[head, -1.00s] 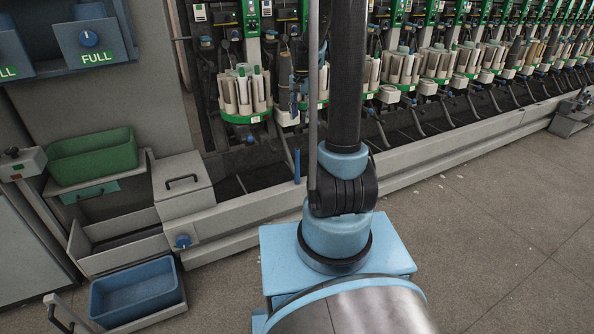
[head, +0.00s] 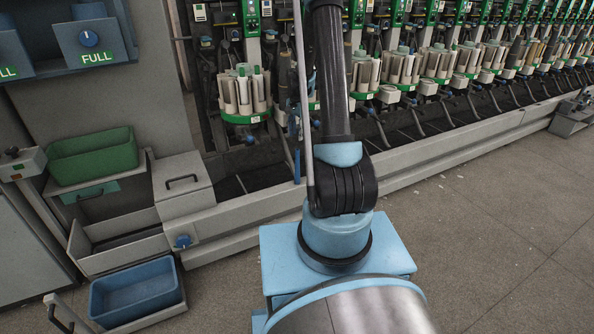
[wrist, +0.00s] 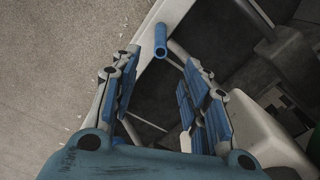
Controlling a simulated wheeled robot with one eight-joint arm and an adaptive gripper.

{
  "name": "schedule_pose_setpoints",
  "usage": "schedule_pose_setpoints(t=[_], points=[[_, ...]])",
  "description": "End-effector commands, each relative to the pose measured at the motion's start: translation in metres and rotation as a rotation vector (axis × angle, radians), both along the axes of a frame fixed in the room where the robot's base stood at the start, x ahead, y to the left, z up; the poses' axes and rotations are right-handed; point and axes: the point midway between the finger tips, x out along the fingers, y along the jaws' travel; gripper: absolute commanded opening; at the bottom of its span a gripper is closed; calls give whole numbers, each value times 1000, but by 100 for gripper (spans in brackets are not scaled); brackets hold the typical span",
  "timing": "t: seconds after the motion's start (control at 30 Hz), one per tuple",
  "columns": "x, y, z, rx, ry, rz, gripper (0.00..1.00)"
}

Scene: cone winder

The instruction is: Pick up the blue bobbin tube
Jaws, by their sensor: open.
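The blue bobbin tube (wrist: 161,39) shows in the wrist view near the top middle, beyond the fingertips. In the head view, the thin blue upright tube (head: 297,166) stands at the machine's front trough, just left of my arm. My gripper (wrist: 160,62) is open, with its blue-padded fingers spread wide apart. The tube lies ahead of the gap between the fingers, and nothing is held.
The winder's pale front rail (head: 440,155) runs along the floor. A green bin (head: 93,158) and a blue bin (head: 138,292) stand at the left. White cones sit in round holders (head: 244,92) behind. The floor (head: 500,240) at the right is clear.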

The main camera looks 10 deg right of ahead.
Motion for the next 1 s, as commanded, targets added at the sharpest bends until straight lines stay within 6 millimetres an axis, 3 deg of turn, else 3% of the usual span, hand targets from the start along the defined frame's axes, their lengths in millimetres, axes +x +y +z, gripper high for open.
schedule_pose_setpoints(t=[0.5, 0.83, 1.0], points=[[0, 0, -72, 0, 0, 0, 42], [0, 0, -88, 0, 0, 1, 42], [1, 1, -108, 0, 0, 1, 42]])
